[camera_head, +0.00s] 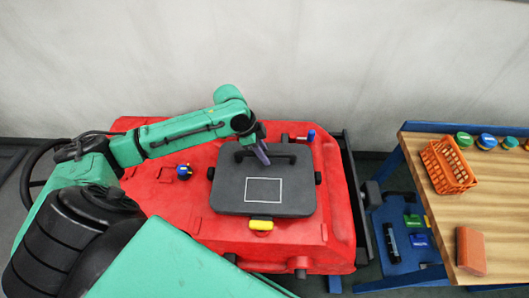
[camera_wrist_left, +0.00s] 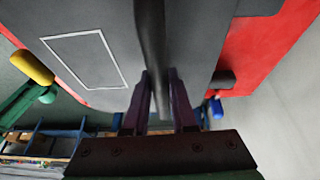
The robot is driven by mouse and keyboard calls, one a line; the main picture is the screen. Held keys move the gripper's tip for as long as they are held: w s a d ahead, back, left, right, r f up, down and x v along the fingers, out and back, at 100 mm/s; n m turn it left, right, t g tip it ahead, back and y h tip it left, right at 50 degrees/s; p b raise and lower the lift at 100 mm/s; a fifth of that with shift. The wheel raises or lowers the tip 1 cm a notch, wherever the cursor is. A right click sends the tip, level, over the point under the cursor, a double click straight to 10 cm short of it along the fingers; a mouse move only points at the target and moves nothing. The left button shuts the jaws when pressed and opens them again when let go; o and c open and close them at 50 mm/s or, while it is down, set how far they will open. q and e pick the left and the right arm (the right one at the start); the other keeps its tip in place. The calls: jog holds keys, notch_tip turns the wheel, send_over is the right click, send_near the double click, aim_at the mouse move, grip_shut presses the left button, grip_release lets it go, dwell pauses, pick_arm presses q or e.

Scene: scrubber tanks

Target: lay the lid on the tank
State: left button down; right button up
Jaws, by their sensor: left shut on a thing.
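The lid (camera_head: 234,197) is a dark grey rounded plate with a white rectangle outline and a dark bar handle (camera_head: 284,158) near its far edge. It lies over the red tank body (camera_head: 333,204), roughly level; whether it rests fully on the opening cannot be told. My left gripper (camera_head: 262,155) is shut on the handle. In the left wrist view the purple fingers (camera_wrist_left: 160,95) stand on both sides of the handle bar (camera_wrist_left: 152,45), with the lid (camera_wrist_left: 195,40) beyond. The tank opening is hidden under the lid. My right gripper is not in view.
A yellow latch (camera_head: 261,225) sits at the lid's near edge, with dark latches at its sides. A blue-capped knob (camera_head: 184,172) and a blue-tipped lever (camera_head: 311,135) stand on the tank. At right, a wooden bench (camera_head: 425,215) holds an orange basket (camera_head: 447,166) and an orange block (camera_head: 470,250).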

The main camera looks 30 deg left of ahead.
pick_arm(q)
jog(key=shift+r, duration=0.1)
dwell(0.3)
jog(key=shift+c, duration=0.8)
grip_release()
jog(key=shift+s, duration=0.1)
jog(key=shift+r+p, duration=0.1)
jog(key=shift+p, duration=0.25)
jog(key=p+v, duration=0.4)
jog(key=p, duration=0.1)
jog(key=shift+r, duration=0.2)
jog(key=shift+a, duration=0.1)
jog(key=shift+p, duration=0.3)
